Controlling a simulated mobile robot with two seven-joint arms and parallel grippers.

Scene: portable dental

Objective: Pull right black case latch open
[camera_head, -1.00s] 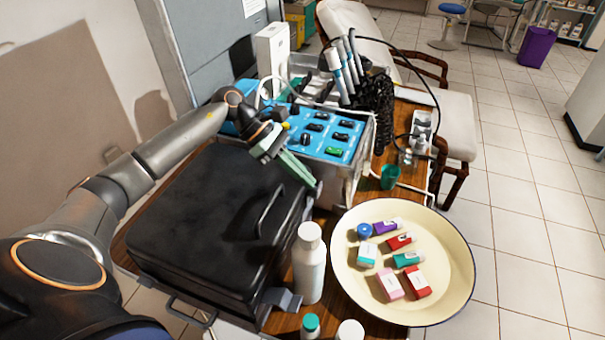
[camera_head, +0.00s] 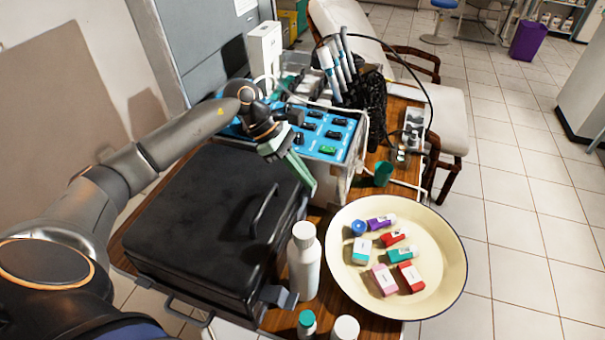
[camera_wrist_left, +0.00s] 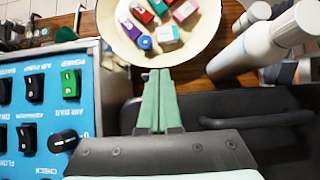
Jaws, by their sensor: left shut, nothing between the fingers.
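The black case (camera_head: 205,215) lies closed on the wooden cart top, with a dark bar handle (camera_head: 265,211) near its right side. A grey latch-like piece (camera_head: 279,297) sticks out at its near right corner, beside the white bottle. My left gripper (camera_head: 308,181) has green fingers, shut and empty, pointing down just past the case's far right corner, beside the blue-panelled unit. In the left wrist view the fingertips (camera_wrist_left: 157,76) are together, with the case (camera_wrist_left: 285,150) and its handle (camera_wrist_left: 262,122) to their right. My right gripper is out of view.
A white bottle (camera_head: 303,265) stands right of the case, near smaller bottles. A cream basin (camera_head: 440,285) with several small boxes sits farther right. The blue-panelled unit (camera_head: 325,139) stands behind the case, and a green cup (camera_head: 382,174) is at the right.

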